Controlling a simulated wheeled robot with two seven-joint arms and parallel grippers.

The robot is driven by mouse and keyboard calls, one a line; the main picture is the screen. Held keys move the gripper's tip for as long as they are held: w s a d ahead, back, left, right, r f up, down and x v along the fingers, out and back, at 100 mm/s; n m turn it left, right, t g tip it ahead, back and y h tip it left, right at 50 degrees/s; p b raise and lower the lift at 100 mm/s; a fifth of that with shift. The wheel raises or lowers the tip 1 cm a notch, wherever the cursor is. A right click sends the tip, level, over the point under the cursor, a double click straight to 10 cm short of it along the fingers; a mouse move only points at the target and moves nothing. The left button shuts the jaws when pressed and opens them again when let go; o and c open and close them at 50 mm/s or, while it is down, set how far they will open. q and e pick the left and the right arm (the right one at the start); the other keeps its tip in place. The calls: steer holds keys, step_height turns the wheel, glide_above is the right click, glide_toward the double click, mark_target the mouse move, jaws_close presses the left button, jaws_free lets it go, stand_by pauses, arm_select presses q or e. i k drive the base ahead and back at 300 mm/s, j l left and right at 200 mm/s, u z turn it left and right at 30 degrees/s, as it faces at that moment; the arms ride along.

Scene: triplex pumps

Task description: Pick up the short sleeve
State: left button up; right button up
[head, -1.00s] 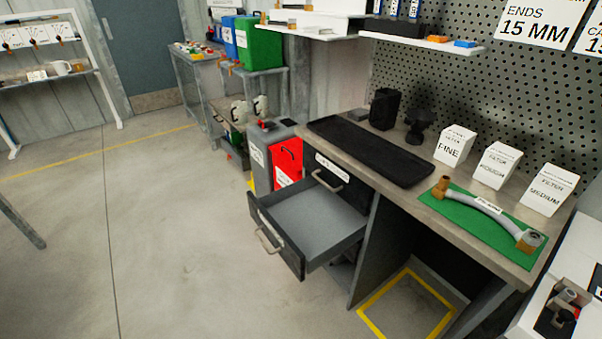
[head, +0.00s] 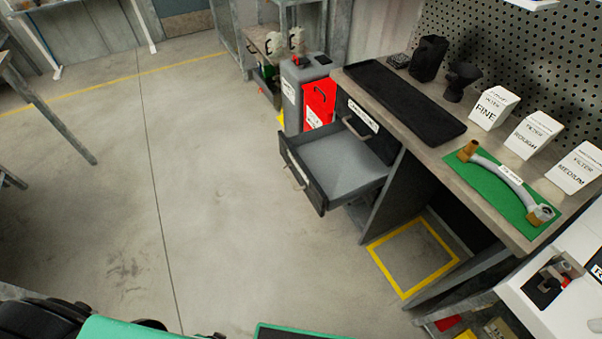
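I cannot make out a short sleeve in the head view. The open drawer (head: 338,171) under the workbench looks empty. A grey curved hose (head: 500,180) with brass-coloured ends lies on a green mat (head: 484,183) on the bench top. Neither gripper can be made out. Dark rounded and teal shapes show at the bottom left edge, cut off by the frame.
The bench top (head: 425,150) holds a long black tray (head: 404,100), a black cup (head: 428,58) and white filter boxes marked FINE (head: 492,108), ROUGH (head: 533,135) and MEDIUM (head: 574,168). A red bin (head: 319,103) stands behind the drawer.

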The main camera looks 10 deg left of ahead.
mark_target(562, 266)
steer(key=z, duration=1.95)
steer(key=i+l+z, duration=0.5)
steer(key=l, duration=0.15)
steer(key=k, duration=0.1)
